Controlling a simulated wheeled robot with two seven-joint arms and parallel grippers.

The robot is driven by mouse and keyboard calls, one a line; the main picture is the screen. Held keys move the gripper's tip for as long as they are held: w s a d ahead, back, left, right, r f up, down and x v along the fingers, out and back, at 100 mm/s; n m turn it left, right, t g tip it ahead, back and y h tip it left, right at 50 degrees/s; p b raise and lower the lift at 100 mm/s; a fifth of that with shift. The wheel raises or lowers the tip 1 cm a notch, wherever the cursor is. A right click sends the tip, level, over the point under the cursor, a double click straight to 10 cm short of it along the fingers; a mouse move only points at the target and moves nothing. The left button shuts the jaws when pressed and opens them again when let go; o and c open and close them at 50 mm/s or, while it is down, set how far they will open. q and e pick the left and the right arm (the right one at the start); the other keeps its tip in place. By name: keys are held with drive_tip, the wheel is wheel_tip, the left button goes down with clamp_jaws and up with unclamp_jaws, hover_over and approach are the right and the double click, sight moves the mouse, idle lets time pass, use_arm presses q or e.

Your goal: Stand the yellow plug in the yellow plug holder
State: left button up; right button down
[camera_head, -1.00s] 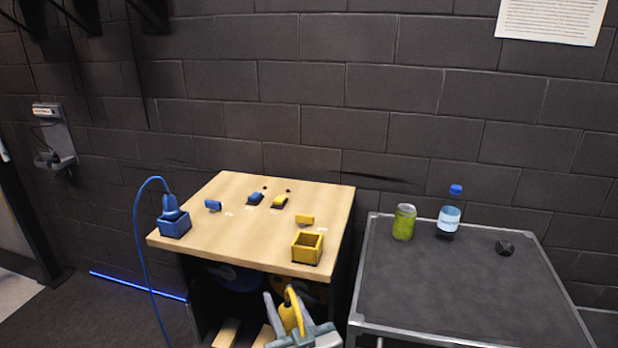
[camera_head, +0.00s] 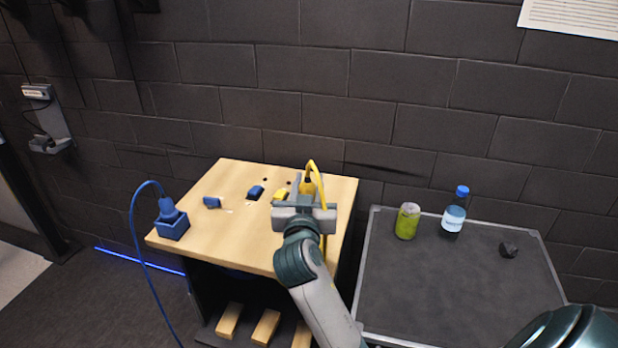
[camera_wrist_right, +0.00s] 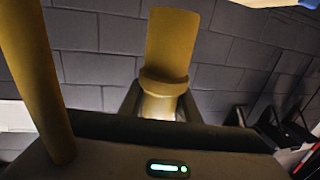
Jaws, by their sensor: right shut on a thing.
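My right gripper (camera_head: 305,208) is shut on the yellow plug (camera_head: 308,186) and holds it over the right part of the wooden table. The plug also shows large between the fingers in the right wrist view (camera_wrist_right: 170,50), with its yellow cord (camera_wrist_right: 35,85) at the left. The cord loops above the plug in the head view. The yellow plug holder is hidden behind my gripper and arm in the head view, so I cannot tell the plug's height or offset from it. My left gripper is not in view.
The wooden table (camera_head: 225,240) bears a blue holder (camera_head: 172,229) with a blue plug (camera_head: 167,209), a blue button (camera_head: 255,192) and a yellow button (camera_head: 280,196). A grey-topped table (camera_head: 430,290) at right holds a green can (camera_head: 407,222), a bottle (camera_head: 453,215) and a dark lump (camera_head: 509,250).

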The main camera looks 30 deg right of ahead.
drive_tip(key=shift+f, duration=0.2)
wheel_tip(320, 180, down, 11)
drive_tip(key=b, duration=0.9)
drive_tip(key=shift+f+b, duration=0.15)
drive_tip(key=shift+b, duration=0.25)
idle(0.6)
drive_tip(key=shift+f+b, duration=0.5)
drive_tip(key=shift+f, duration=0.15)
idle(0.8)
drive_tip(key=c, duration=1.3)
unclamp_jaws()
drive_tip(key=shift+o, duration=0.2)
